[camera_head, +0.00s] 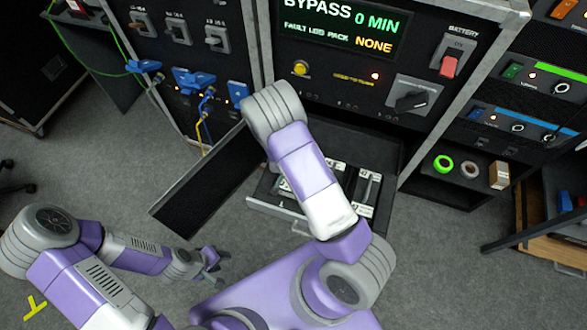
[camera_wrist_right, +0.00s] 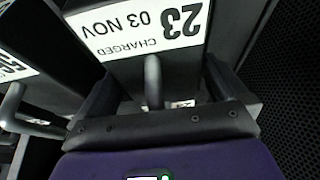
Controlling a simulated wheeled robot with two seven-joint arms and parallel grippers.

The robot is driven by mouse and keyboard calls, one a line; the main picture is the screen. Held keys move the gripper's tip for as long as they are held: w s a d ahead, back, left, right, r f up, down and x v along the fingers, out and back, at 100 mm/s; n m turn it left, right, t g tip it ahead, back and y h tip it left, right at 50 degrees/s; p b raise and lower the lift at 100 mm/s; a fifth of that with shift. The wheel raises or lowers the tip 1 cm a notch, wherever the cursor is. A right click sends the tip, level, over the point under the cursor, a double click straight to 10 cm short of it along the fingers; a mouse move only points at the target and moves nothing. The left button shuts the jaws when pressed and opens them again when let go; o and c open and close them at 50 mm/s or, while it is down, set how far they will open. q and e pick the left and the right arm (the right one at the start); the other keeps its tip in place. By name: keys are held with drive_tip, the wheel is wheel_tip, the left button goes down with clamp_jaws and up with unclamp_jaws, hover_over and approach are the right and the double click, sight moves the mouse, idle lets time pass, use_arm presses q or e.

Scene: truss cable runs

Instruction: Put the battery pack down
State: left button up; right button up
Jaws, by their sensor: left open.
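A dark battery pack with a white label reading "CHARGED 03 NOV 23" (camera_wrist_right: 140,28) fills the upper middle of the right wrist view, upside down there. Its grey handle (camera_wrist_right: 152,80) runs in to the front of my right gripper (camera_wrist_right: 160,108), between dark parts at either side. I cannot tell whether the jaws touch the handle. In the head view my right arm hides its own gripper. Packs with white labels and grey handles (camera_head: 369,187) show in the open drawer (camera_head: 275,208) below the console. My left gripper (camera_head: 213,262) is open and empty, low over the floor at left.
A dark open panel (camera_head: 205,180) stands left of the drawer. The console above has a BYPASS screen (camera_head: 340,28), a red battery switch (camera_head: 449,66) and a black knob (camera_head: 411,101). A shelf (camera_head: 455,190) at right holds tape rolls (camera_head: 443,164) and a small box (camera_head: 498,175). Carpet is clear at lower right.

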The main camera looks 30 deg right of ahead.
drive_tip(key=shift+r, duration=0.1)
drive_tip(key=shift+a+r+p, duration=0.1)
drive_tip(key=shift+r+p, duration=0.2)
drive_tip(key=shift+r, duration=0.05)
drive_tip(key=p+v, duration=0.5)
drive_tip(key=v, duration=0.6)
drive_tip(key=shift+r, duration=0.15)
drive_tip(key=shift+s, duration=0.15)
